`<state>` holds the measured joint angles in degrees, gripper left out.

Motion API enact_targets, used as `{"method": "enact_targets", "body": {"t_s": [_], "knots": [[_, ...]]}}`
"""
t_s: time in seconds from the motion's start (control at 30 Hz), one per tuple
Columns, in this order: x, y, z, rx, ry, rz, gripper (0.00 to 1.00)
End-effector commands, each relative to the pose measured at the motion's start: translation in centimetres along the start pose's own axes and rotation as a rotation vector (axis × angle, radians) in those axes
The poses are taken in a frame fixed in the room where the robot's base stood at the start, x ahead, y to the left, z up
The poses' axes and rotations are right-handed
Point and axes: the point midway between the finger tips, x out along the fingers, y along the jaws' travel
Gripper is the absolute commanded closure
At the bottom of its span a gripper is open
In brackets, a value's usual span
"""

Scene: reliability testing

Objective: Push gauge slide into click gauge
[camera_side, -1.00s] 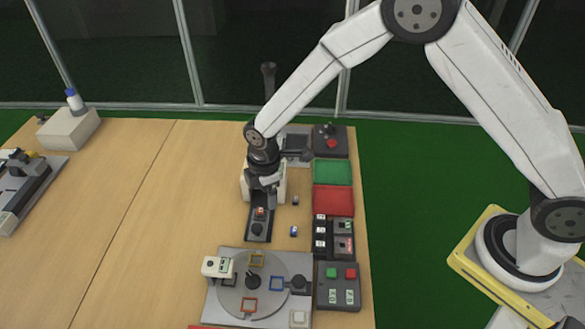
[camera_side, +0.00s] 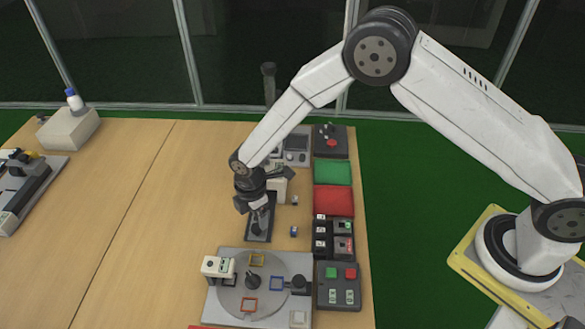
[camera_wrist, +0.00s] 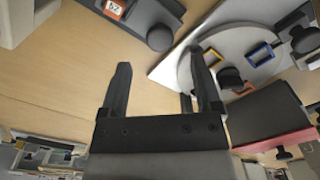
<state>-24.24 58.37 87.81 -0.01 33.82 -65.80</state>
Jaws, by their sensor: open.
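The click gauge shows in the side view as a pale body (camera_side: 279,187), partly hidden behind my wrist, with a dark strip-shaped base (camera_side: 251,237) reaching toward the front. The gauge slide appears to be the part with the round black knob on that strip. In the wrist view the knob (camera_wrist: 159,38) and an orange-framed label (camera_wrist: 116,9) are at the top, beyond my fingertips. My gripper (camera_side: 259,214) is low over the strip in the side view. In the wrist view my gripper (camera_wrist: 160,70) is open, with nothing between its fingers. Finger contact with the slide cannot be told.
In front is a grey plate with a turntable (camera_side: 234,300) bearing coloured square frames. On the right are a green tray (camera_side: 333,172), a red tray (camera_side: 333,201) and a button box (camera_side: 339,300). Small cylinders (camera_side: 294,231) lie right of the gauge. The table's left half is mostly clear.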

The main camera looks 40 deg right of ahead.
Motion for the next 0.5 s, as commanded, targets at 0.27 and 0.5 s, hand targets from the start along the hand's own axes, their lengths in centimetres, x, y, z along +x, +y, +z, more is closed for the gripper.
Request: {"method": "enact_targets", "body": {"t_s": [0.27,0.5], "knots": [[3.1,0.0,0.0,0.0,0.0,-0.001,0.19],[4.6,0.0,0.0,0.001,0.0,0.0,0.19]]}}
